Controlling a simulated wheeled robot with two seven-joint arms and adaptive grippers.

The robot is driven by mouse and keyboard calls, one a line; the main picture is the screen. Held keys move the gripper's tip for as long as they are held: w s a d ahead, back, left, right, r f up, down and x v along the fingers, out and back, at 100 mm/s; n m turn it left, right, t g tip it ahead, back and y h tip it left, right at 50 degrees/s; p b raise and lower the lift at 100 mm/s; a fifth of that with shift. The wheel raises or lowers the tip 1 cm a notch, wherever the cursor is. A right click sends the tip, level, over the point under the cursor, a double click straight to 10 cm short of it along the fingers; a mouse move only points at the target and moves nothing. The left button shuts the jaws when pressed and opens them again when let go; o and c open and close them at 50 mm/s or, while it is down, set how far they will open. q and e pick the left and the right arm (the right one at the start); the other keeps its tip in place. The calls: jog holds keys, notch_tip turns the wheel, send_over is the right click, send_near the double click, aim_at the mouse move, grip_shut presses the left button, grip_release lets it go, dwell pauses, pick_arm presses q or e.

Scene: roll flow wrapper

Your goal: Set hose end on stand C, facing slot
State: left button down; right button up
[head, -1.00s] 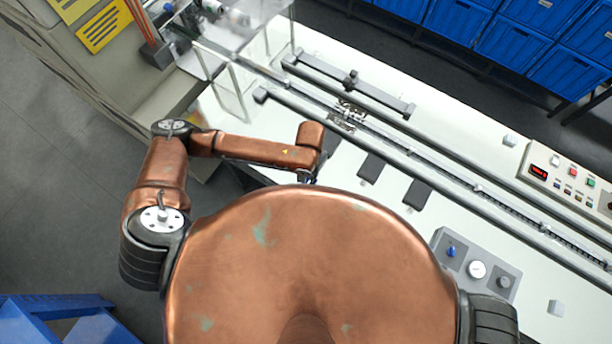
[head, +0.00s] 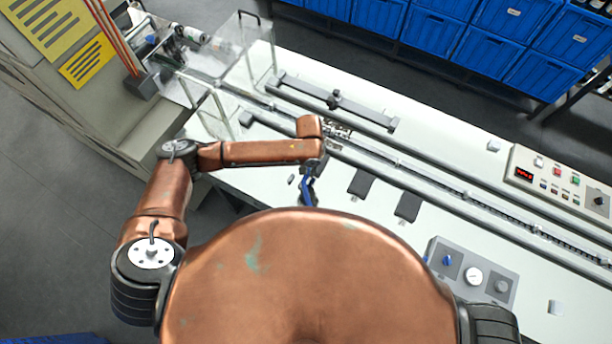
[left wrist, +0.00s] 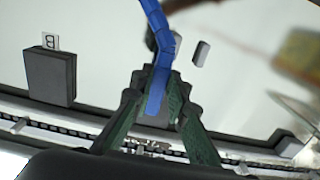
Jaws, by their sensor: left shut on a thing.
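My left gripper (left wrist: 155,105) is shut on a blue hose (left wrist: 158,45) in the left wrist view. The hose runs up between the fingers and out of the top of that view. In the head view, a short piece of the blue hose (head: 307,190) shows below my left wrist, and the fingers are mostly hidden there. A dark block (left wrist: 52,75) with a "B" tag stands left of the gripper in the wrist view, apart from it. I see no block marked C. My right gripper is out of view.
Two dark pads (head: 362,183) (head: 408,205) sit on the white table (head: 330,205). A long rail (head: 440,183) crosses behind them.

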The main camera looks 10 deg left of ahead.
pick_arm(q)
jog(key=shift+w+d+b, duration=0.2)
jog(key=shift+w+b, duration=0.05)
jog(key=shift+w, duration=0.85)
jog(key=shift+w+d+b, duration=0.2)
jog(key=shift+w+d, duration=0.05)
jog(key=shift+w, duration=0.85)
jog(key=shift+w+d+b, duration=0.2)
jog(key=shift+w+b, duration=0.05)
jog(key=shift+w, duration=0.85)
jog(key=shift+r+p, duration=0.1)
jog(key=shift+p, duration=0.55)
jog(key=shift+f, duration=0.2)
jog(key=shift+f+b, duration=0.6)
jog(key=shift+f, duration=1.4)
jog(key=shift+f, duration=0.35)
